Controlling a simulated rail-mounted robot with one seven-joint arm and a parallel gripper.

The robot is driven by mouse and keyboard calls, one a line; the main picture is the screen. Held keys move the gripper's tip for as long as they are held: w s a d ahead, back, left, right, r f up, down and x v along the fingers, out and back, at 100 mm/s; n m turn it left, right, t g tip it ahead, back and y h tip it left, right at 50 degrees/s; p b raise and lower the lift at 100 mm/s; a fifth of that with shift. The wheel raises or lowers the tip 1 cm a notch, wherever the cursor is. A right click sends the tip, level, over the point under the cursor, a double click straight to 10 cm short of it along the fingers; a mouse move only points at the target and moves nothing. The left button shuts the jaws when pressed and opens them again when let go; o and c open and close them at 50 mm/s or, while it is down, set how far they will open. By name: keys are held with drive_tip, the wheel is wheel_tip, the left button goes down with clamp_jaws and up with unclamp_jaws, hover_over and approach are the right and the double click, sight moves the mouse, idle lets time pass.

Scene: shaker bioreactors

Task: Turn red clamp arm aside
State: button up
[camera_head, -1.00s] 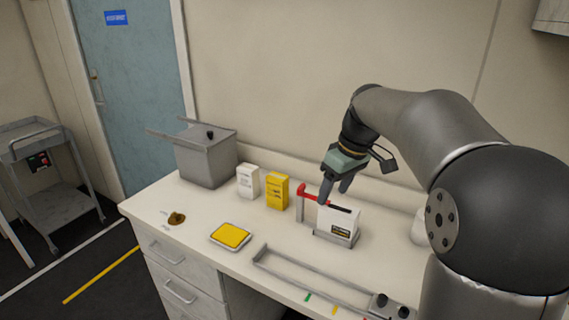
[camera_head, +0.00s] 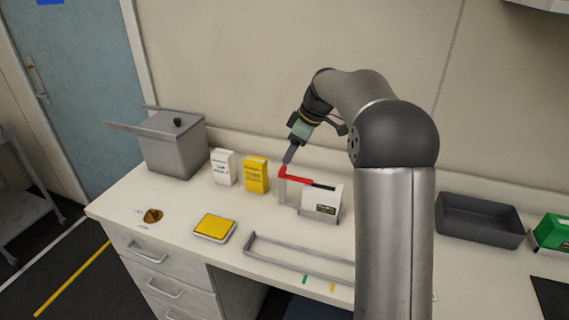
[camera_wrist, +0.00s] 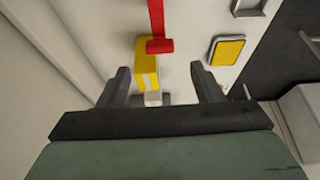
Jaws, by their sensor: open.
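The red clamp arm (camera_head: 298,178) lies across the top of a white labelled block (camera_head: 325,202), with a dark strip along its right part. Its left end stands over a grey upright post (camera_head: 282,191). In the wrist view the red arm (camera_wrist: 157,22) comes in from the top edge and ends in a wider red tip, just beyond the line of my fingertips. My gripper (camera_head: 289,155) is open and empty, pointing down just above and behind the arm's left end. In the wrist view both fingers of my gripper (camera_wrist: 160,70) are spread apart. I cannot tell whether a finger touches the arm.
A yellow box (camera_head: 256,174) and a white box (camera_head: 223,167) stand left of the clamp. A grey lidded bin (camera_head: 172,152) is farther left. A yellow-topped pad (camera_head: 215,226) and a low metal frame (camera_head: 290,255) lie in front. A dark tray (camera_head: 480,219) is at right.

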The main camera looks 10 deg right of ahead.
sight(283, 168)
drive_tip(key=x, duration=0.7)
drive_tip(key=shift+p, duration=0.4)
clamp_jaws()
drive_tip(key=shift+d, duration=0.1)
